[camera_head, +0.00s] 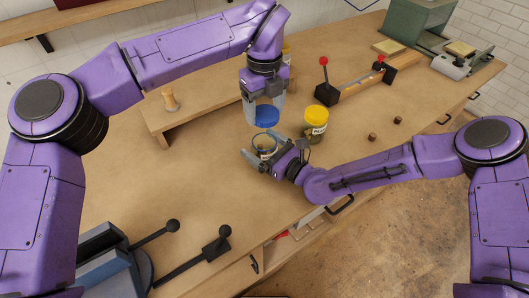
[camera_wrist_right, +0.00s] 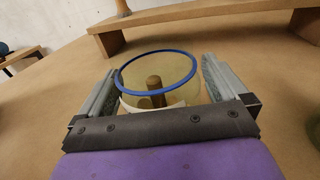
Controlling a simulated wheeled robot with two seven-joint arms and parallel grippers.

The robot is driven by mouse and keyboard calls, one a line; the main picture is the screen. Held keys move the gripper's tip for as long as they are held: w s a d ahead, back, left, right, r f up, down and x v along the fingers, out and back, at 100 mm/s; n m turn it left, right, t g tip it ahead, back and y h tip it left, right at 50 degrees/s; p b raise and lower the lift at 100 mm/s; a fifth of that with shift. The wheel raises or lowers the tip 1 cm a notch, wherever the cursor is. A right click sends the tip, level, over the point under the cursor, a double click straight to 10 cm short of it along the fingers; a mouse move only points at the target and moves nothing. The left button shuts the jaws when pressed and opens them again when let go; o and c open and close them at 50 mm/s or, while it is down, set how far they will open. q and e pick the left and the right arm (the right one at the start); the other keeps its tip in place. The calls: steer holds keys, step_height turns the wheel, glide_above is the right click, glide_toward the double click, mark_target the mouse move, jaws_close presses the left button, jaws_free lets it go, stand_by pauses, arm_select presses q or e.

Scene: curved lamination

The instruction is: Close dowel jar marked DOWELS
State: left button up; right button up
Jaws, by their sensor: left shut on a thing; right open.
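An open clear jar with a blue rim (camera_wrist_right: 185,62) stands on the bench. In the right wrist view a brown dowel and part of a white label show in it; the label's wording is hidden. In the head view the jar (camera_head: 264,138) is partly covered by my right gripper (camera_head: 262,152). That gripper is open, with one finger on each side of the jar; I cannot tell whether they touch it. My left gripper (camera_head: 265,108) points down, shut on a blue lid (camera_head: 266,118), which it holds above the jar, apart from it.
A jar with a yellow lid (camera_head: 316,115) and a label stands just right of the blue-rimmed jar. Two small brown pieces (camera_head: 372,137) lie further right. A low wooden shelf (camera_head: 205,108) with a wooden peg is behind. A red-knobbed lever fixture (camera_head: 327,92) stands at the back.

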steer(key=c, duration=1.4)
arm_select(q)
glide_above(264, 131)
steer(key=s, duration=0.3)
steer(key=shift+w+f, duration=0.15)
steer(key=shift+f, duration=2.35)
steer(key=shift+f, duration=0.85)
steer(key=shift+f, duration=0.6)
